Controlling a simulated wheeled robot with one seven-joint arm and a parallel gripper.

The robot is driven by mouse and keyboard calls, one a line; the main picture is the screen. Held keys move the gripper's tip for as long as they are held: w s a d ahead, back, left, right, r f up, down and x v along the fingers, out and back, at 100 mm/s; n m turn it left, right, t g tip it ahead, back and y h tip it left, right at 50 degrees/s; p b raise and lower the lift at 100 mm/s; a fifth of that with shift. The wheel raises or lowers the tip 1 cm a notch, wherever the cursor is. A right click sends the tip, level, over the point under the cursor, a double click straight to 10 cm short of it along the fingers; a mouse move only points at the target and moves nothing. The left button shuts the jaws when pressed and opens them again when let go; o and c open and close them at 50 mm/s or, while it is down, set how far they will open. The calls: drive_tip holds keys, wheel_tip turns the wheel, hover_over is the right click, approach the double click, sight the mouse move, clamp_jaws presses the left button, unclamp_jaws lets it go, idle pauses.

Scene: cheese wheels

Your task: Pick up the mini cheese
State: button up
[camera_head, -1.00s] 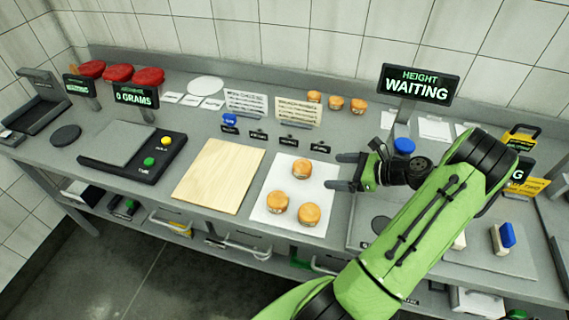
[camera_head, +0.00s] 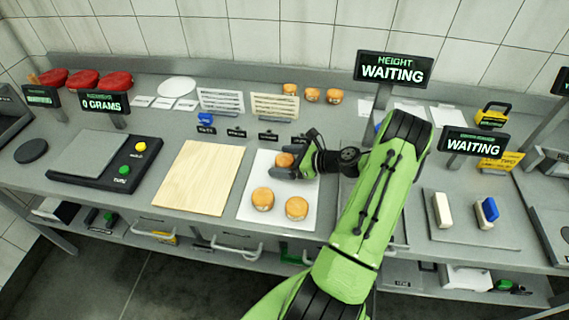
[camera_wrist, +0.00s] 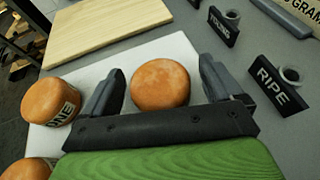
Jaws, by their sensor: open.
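Three small orange mini cheeses lie on a white sheet (camera_head: 247,212). The far mini cheese (camera_head: 284,160) is partly hidden by my gripper (camera_head: 293,162) in the head view. In the wrist view this mini cheese (camera_wrist: 160,85) sits between the two spread fingers of my gripper (camera_wrist: 160,88), with gaps on both sides. My gripper is open. The near left mini cheese (camera_head: 262,199) also shows in the wrist view (camera_wrist: 50,101), with a printed band on its side. The near right mini cheese (camera_head: 297,208) stands beside it.
A wooden board (camera_head: 200,178) lies left of the sheet. Small black label signs stand behind it, including a RIPE sign (camera_wrist: 277,87). A scale (camera_head: 90,158) is at left. More cheeses (camera_head: 312,95) stand at the back.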

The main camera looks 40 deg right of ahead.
sight(285, 159)
drive_tip(key=shift+s, duration=0.1)
drive_tip(key=shift+c, duration=0.2)
drive_tip(key=c, duration=1)
wheel_tip(285, 159, up, 10)
drive_tip(key=shift+r+p, duration=0.1)
drive_tip(key=shift+p, duration=0.95)
drive_tip(key=shift+c, duration=0.2)
